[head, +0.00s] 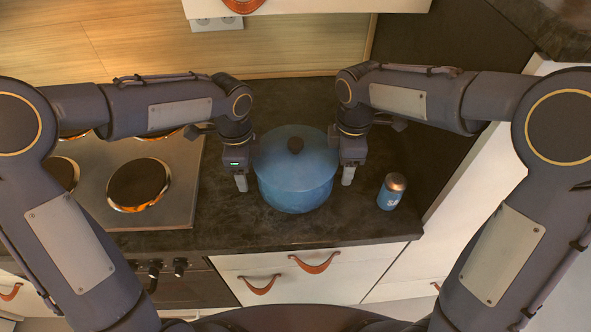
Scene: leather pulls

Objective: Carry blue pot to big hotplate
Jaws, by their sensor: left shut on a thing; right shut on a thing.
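The blue pot (293,188) with a blue lid and dark knob is on or just above the dark countertop, right of the stove; I cannot tell if it touches the counter. My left gripper (241,182) is shut at its left side and my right gripper (348,176) is shut at its right side. The handles are hidden by the grippers. The hotplate (139,184) nearest the pot looks large, dark and round, with an orange glint on its rim. Other hotplates at the left are partly hidden by my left arm.
A blue can (391,191) with a copper-coloured top stands on the counter (240,225) right of the pot. The steel stovetop (188,160) lies to the left. A dark panel and white cabinet bound the right. Drawers with leather pulls (314,263) are below the front edge.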

